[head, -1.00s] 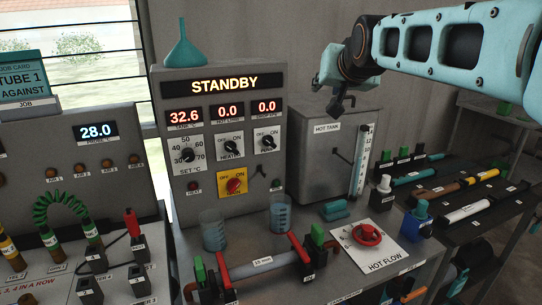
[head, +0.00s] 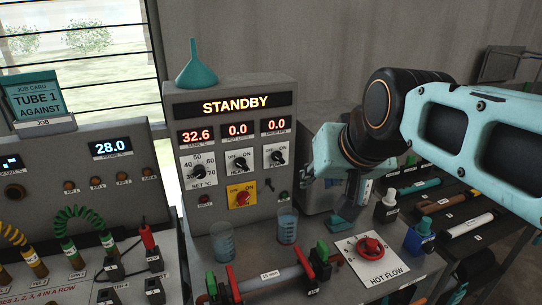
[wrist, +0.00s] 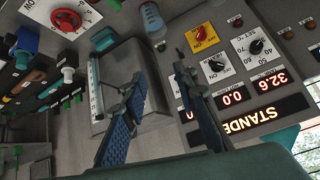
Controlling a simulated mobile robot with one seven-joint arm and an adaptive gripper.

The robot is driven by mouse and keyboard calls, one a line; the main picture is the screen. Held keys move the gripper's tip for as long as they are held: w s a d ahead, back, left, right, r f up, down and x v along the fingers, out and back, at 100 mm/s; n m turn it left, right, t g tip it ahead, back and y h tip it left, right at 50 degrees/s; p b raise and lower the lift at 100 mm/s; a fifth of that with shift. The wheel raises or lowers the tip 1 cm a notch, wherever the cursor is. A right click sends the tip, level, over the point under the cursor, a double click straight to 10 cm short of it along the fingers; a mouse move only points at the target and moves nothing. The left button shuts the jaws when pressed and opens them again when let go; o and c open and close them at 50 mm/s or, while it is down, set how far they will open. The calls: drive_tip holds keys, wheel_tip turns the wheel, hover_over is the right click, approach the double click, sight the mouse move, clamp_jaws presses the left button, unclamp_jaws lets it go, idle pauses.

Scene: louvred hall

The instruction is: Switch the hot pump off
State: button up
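The grey control panel (head: 232,110) reads STANDBY, with 32.6, 0.0 and 0.0 below. The pump knob (head: 276,157), black on a white OFF/ON plate, is the rightmost of three; its exact setting is too small to tell. The heater knob (head: 240,164) is left of it and also shows in the wrist view (wrist: 216,65). My gripper (wrist: 158,80) is open and empty, its two blue-padded fingers apart. In the head view it is just right of the panel, its fingertips mostly hidden. In the wrist view the right finger covers the area around the pump knob.
A red rotary switch on a yellow plate (head: 240,198) sits below the knobs. Two beakers (head: 222,242) (head: 287,227) stand before the panel. A teal funnel (head: 196,68) stands on top. The red HOT FLOW valve (head: 370,246) is on the bench at right. My arm partly hides the hot tank.

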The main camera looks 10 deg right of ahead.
drive_tip(key=s+a+f+g+p, duration=0.1)
drive_tip(key=s+a+f+p, duration=0.1)
drive_tip(key=s, duration=0.4)
drive_tip(key=shift+f+n+g, duration=0.25)
drive_tip(key=shift+n+g, duration=0.05)
drive_tip(key=shift+n, duration=0.1)
drive_tip(key=shift+d, duration=0.1)
drive_tip(key=shift+s+f+h+p, duration=0.15)
drive_tip(key=shift+s+h+p, duration=0.15)
drive_tip(key=shift+s+p, duration=0.75)
drive_tip(key=shift+s, duration=0.2)
